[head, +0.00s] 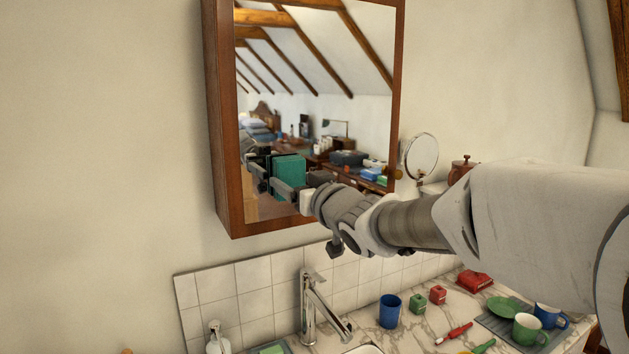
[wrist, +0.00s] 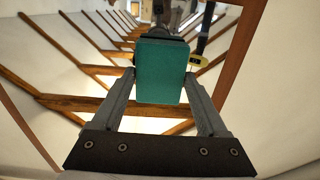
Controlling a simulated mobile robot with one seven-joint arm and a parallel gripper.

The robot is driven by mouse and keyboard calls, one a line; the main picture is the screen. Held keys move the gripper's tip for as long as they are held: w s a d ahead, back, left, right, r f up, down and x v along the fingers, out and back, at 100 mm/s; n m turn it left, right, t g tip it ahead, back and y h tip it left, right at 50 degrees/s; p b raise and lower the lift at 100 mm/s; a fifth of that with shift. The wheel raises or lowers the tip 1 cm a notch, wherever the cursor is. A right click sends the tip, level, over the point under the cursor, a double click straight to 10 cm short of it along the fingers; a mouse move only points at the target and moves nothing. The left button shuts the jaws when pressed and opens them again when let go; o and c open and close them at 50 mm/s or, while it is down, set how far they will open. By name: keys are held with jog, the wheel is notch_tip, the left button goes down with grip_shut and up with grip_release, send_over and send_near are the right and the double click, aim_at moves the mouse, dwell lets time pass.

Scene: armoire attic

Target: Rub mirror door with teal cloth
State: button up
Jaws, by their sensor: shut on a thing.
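The mirror door (head: 330,65) is the wood-framed front of a wall cabinet above the sink. It looks shut, and it reflects the attic room. My gripper (head: 287,180) is in front of the lower part of the glass. It is shut on the teal cloth (head: 289,168), which looks like a flat folded block. In the wrist view the cloth (wrist: 162,70) sits between the two fingers, with the mirror glass (wrist: 75,60) behind it. Whether the cloth touches the glass or stands just off it, I cannot tell.
Below stand a tap (head: 310,305), a soap bottle (head: 216,338), a blue cup (head: 390,311) and small red and green boxes. A tray (head: 497,325) with mugs and a plate is at the right. The left wall is bare.

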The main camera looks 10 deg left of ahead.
jog(key=shift+d+v, duration=0.2)
jog(key=shift+v, duration=2.25)
jog(key=shift+w, duration=0.15)
jog(key=p+v, duration=0.1)
jog(key=v, duration=0.2)
